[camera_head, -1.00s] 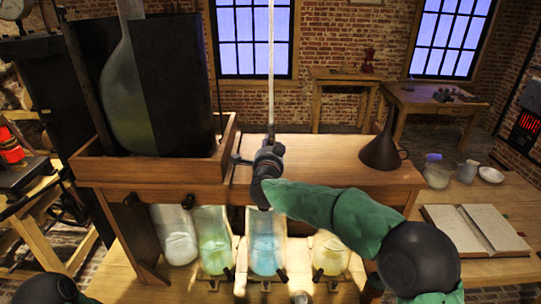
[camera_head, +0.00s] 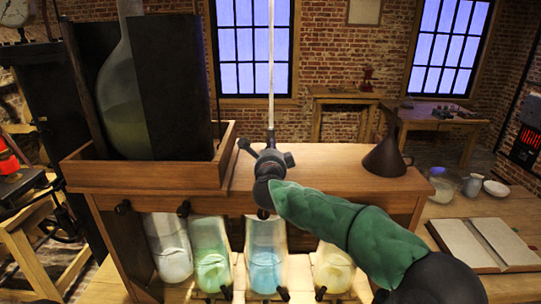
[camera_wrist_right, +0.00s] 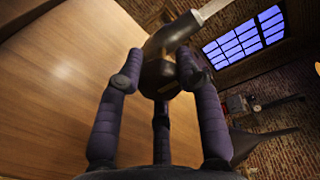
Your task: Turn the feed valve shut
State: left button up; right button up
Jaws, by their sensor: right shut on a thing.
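The feed valve (camera_wrist_right: 158,76) shows in the right wrist view as a dark body with a pale bar rising from it to the upper right. My right gripper (camera_wrist_right: 157,78) has its purple-grey fingers closed around this dark body. In the head view my right gripper (camera_head: 268,160) is on top of the wooden bench, at the foot of an upright pale rod (camera_head: 271,65). The gripper and wrist hide most of the valve there, so I cannot tell its handle's angle. My left gripper is not in view.
Several glass jars, one with blue liquid (camera_head: 266,258), stand below the bench shelf (camera_head: 330,165). A large glass flask (camera_head: 130,90) stands in a wooden tray at left. A dark funnel (camera_head: 385,158) stands right of my gripper. An open book (camera_head: 485,244) lies further right.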

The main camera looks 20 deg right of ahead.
jog(key=shift+d+r, duration=0.2)
jog(key=shift+r, duration=0.05)
jog(key=o, duration=1.2)
jog(key=shift+c, duration=0.2)
jog(key=shift+f, duration=0.15)
jog(key=shift+s+a, duration=0.15)
jog(key=v, duration=1.1)
jog(key=shift+s, duration=0.35)
